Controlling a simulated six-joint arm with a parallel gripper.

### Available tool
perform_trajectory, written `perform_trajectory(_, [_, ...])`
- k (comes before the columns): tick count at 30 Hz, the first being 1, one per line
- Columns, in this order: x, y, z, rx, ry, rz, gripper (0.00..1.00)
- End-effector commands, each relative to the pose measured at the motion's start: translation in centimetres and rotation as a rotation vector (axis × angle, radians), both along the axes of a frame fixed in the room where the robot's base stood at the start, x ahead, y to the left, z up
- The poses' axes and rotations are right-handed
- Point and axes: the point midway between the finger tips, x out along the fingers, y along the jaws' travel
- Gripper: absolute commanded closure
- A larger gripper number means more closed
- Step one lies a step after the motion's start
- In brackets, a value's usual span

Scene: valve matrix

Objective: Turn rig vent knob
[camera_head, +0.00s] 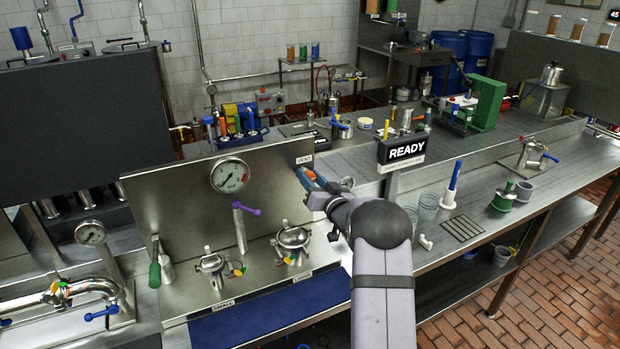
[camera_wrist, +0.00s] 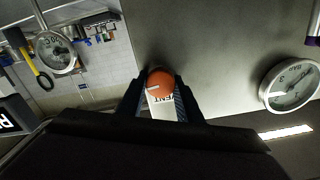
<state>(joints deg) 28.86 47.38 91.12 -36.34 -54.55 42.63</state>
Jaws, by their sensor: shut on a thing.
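The vent knob (camera_wrist: 159,79) is orange-red and round, with a short pale mark on its face. In the wrist view it sits between the two dark fingertips of my gripper (camera_wrist: 160,91), which is shut on it. Part of a white label (camera_wrist: 163,107) shows upside down beside the knob. In the head view my gripper (camera_head: 320,184) reaches the right end of the upright steel panel (camera_head: 165,205), just below the VENT label (camera_head: 304,160). The knob is mostly hidden there by the fingers and wrist.
A round gauge (camera_head: 230,175) and a purple-handled lever (camera_head: 240,212) are left of my gripper on the panel. A READY sign (camera_head: 406,151) stands close on the right. A blue mat (camera_head: 250,318) lies along the front.

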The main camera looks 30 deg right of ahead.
Motion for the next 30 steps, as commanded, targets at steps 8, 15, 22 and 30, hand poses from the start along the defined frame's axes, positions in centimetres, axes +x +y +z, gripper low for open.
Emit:
perform_trajectory(8, [0.0, 0.0, -0.2, 0.0, 0.003, 0.0, 0.61])
perform_trajectory(15, [0.0, 0.0, -0.1, -0.001, 0.002, 0.0, 0.49])
perform_trajectory(22, [-0.4, 0.0, -0.1, -0.001, 0.001, -0.001, 0.49])
perform_trajectory(30, [-2.9, -0.1, -0.3, -0.001, 0.002, -0.002, 0.49])
